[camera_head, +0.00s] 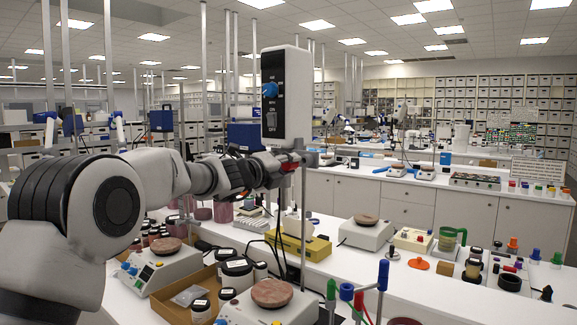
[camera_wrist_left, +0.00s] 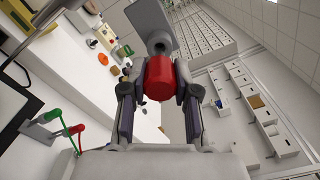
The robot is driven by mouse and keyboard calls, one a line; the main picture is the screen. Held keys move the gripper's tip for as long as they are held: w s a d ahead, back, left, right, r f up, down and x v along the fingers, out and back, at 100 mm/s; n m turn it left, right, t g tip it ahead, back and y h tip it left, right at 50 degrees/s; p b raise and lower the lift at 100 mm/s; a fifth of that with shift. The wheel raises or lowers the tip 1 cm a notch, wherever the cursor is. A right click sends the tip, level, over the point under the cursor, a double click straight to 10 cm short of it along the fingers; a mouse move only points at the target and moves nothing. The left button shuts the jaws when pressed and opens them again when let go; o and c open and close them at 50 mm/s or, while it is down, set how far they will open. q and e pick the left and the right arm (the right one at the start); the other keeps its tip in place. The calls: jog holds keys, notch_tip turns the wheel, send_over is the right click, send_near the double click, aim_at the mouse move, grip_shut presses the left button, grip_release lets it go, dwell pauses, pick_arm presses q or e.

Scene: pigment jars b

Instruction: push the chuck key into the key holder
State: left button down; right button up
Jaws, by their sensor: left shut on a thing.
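My left gripper (camera_head: 283,167) reaches in from the left at the foot of a tall white instrument head. Its two fingers are shut on a red cylindrical piece, which looks like the handle of the chuck key (camera_head: 290,167). In the left wrist view the red handle (camera_wrist_left: 160,78) fills the gap between the fingertips (camera_wrist_left: 160,88). My right gripper is not in view.
The white instrument head (camera_head: 292,95) with a blue knob stands directly above the gripper. Below are round-topped hotplates (camera_head: 270,293), a yellow box (camera_head: 300,243), a cardboard tray (camera_head: 172,306) with jars, and green, blue and red-tipped posts (camera_head: 382,273). Cables hang near the gripper.

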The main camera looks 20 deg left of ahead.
pick_arm(q)
jog(key=shift+p+x, duration=1.5)
jog(key=shift+x, duration=0.05)
jog(key=c, duration=0.8)
grip_release()
jog(key=shift+s+a, duration=0.1)
jog(key=v, duration=1.1)
jog(key=shift+s, duration=0.35)
jog(key=shift+a, duration=0.1)
